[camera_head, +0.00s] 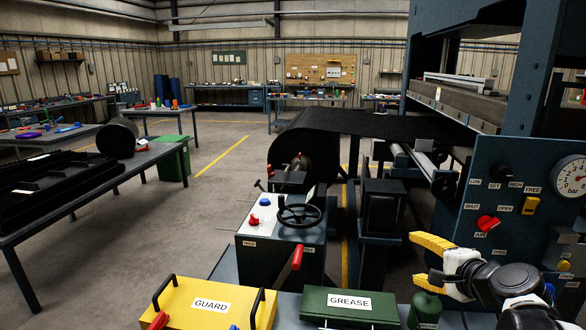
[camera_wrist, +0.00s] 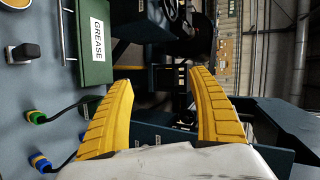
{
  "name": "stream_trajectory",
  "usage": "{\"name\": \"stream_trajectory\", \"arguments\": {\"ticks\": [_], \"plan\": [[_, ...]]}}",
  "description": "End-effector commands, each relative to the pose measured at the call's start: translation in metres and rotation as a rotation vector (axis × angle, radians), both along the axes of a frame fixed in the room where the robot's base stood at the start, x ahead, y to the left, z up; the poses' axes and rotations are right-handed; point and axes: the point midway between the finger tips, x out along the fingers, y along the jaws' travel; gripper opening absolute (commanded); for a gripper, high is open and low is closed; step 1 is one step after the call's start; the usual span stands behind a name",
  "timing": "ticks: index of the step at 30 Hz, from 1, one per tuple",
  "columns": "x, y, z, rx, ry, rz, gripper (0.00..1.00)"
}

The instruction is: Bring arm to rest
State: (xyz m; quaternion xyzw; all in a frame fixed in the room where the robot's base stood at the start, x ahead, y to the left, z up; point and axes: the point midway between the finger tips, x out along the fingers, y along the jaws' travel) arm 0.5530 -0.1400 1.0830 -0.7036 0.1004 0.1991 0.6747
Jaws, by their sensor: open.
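My gripper (camera_head: 424,262) has yellow fingers and shows at the lower right of the head view, in front of the press's control panel (camera_head: 520,150). Its fingers are spread apart with nothing between them. In the wrist view my gripper (camera_wrist: 158,95) also shows open and empty, its two fingertips well apart. My white and black arm runs from it to the bottom right of the head view. The green box marked GREASE (camera_head: 348,306) lies left of and below the gripper, apart from it. In the wrist view the GREASE box (camera_wrist: 94,42) is at the upper left.
A yellow GUARD box (camera_head: 210,306) lies beside the GREASE box. A control stand (camera_head: 280,245) with a handwheel and red lever stands behind them. The black belt roll (camera_head: 300,150) feeds the press. A table (camera_head: 150,158) is at left. Open floor (camera_head: 215,205) lies between.

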Motion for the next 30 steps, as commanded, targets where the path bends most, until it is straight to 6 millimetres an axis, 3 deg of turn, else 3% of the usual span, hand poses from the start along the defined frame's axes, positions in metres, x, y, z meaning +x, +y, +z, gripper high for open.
{"name": "stream_trajectory", "arguments": {"ticks": [1, 3, 6, 9, 12, 16, 20, 30], "plan": [[-0.015, 0.036, -0.002, -0.115, 0.046, 0.095, 0.69], [-0.04, 0.073, -0.009, -0.296, 0.109, 0.23, 0.69], [-0.083, 0.113, -0.021, -0.557, 0.186, 0.424, 0.69], [-0.125, 0.135, -0.033, -0.798, 0.242, 0.599, 0.69], [-0.158, 0.143, -0.041, -0.996, 0.28, 0.735, 0.69], [-0.184, 0.143, -0.047, -1.162, 0.309, 0.843, 0.69], [-0.192, 0.141, -0.049, -1.227, 0.321, 0.883, 0.69], [-0.193, 0.141, -0.049, -1.234, 0.322, 0.886, 0.69]]}}
